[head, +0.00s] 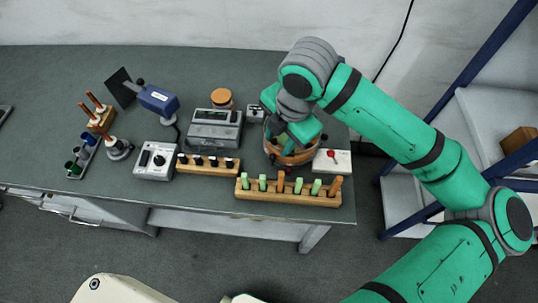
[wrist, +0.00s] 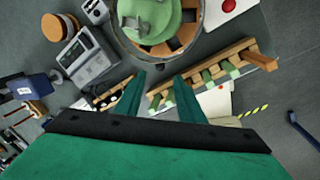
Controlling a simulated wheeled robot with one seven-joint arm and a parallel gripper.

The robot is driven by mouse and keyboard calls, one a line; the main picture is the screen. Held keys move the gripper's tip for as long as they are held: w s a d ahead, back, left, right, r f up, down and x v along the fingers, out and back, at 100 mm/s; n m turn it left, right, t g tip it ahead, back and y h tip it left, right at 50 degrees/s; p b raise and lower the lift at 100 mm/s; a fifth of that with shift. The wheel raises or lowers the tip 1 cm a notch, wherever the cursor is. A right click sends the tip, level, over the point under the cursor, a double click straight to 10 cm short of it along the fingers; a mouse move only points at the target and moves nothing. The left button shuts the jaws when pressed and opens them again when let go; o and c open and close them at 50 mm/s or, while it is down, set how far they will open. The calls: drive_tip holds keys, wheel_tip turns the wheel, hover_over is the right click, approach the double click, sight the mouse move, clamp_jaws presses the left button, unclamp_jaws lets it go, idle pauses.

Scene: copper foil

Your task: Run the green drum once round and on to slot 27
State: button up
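The green drum (wrist: 152,18) shows at the top of the wrist view, cut off by the picture edge. It has a raised cross-shaped grip on top and sits inside a round brown-and-grey ring (wrist: 198,38) with dark slots. In the head view the ring (head: 284,159) is at the right of the bench, and my arm hides most of the drum. My gripper (wrist: 159,75) is open, with a clear gap and nothing between its fingers. It is above the bench, apart from the drum's grip in the wrist view. Slot numbers cannot be read.
A white card with a red knob (head: 332,161) stands right of the ring. A wooden rack with green and brown pegs (head: 290,196) lies in front. A grey meter (head: 214,128), a wooden-topped jar (head: 221,97) and a white control box (head: 155,161) stand left. Blue shelving is at right.

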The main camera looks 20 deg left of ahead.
sight(274, 156)
drive_tip(key=f, duration=0.3)
drive_tip(key=a+f, duration=0.1)
drive_tip(key=f, duration=0.3)
drive_tip(key=w+f, duration=0.1)
drive_tip(key=f, duration=0.2)
drive_tip(key=shift+a+f, duration=0.25)
drive_tip(key=shift+a, duration=0.15)
drive_tip(key=shift+s+a, duration=0.1)
drive_tip(key=shift+s, duration=0.05)
clamp_jaws()
